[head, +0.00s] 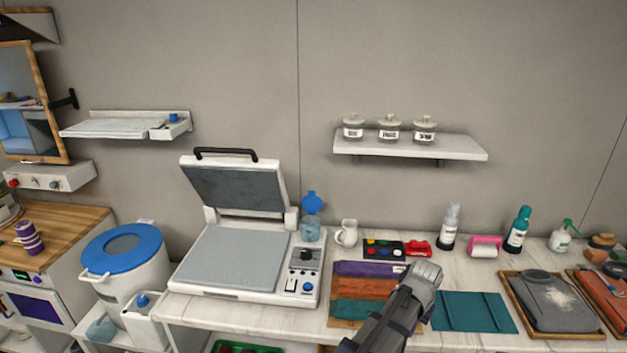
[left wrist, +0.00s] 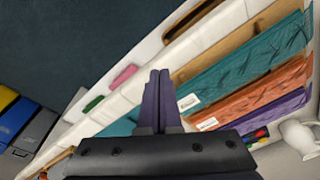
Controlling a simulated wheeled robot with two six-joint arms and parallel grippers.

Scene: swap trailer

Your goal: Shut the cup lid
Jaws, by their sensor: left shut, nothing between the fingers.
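The cup (head: 310,231) is a small translucent blue vessel standing at the back of the white counter, just right of the press machine. Its blue lid (head: 312,202) stands up, open, above the rim. My left gripper (head: 425,272) is in front of and to the right of the cup, well apart from it, over the coloured cloths. In the left wrist view the left gripper's fingers (left wrist: 157,95) are together and hold nothing. The cup is not visible in that view. My right gripper is in neither view.
A white press with its top raised (head: 232,260) stands left of the cup. A white pitcher (head: 346,233) and a paint palette (head: 382,248) stand to its right. Coloured cloths (head: 368,288) lie in front. A shelf with jars (head: 420,148) hangs above.

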